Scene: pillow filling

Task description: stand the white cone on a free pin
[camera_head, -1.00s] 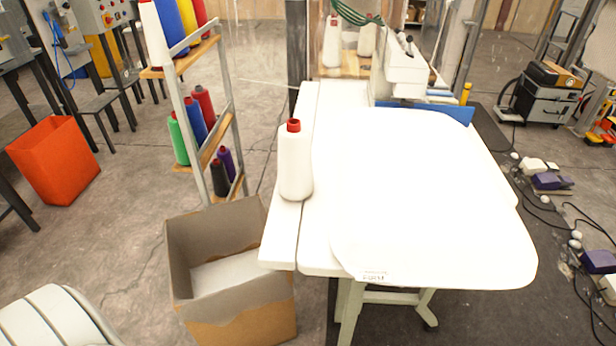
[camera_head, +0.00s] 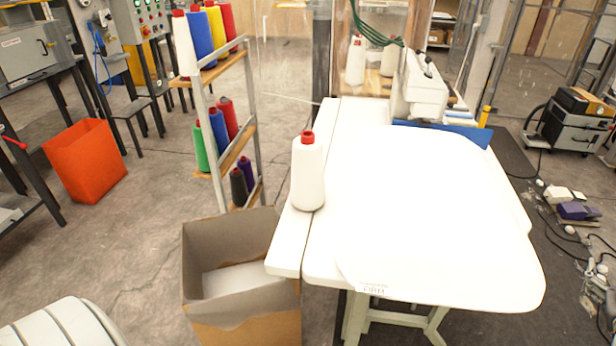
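The white cone (camera_head: 308,176) with a red tip stands upright on the left part of the white sewing table (camera_head: 288,250), near its left edge. Behind it to the left is a thread rack (camera_head: 248,120) with wooden shelves. Its top shelf holds a white, a blue, a red and a yellow cone. The middle shelf holds green, blue and red cones. The low shelf holds a black and a purple cone (camera_head: 248,168). I cannot make out any bare pins at this size. Neither of my grippers is in view.
An open cardboard box (camera_head: 240,325) stands on the floor left of the table. A white pillow cover (camera_head: 430,210) lies over the table. A sewing machine (camera_head: 422,95) is at the back. An orange bin (camera_head: 85,160) stands at left. Floor between bin and rack is clear.

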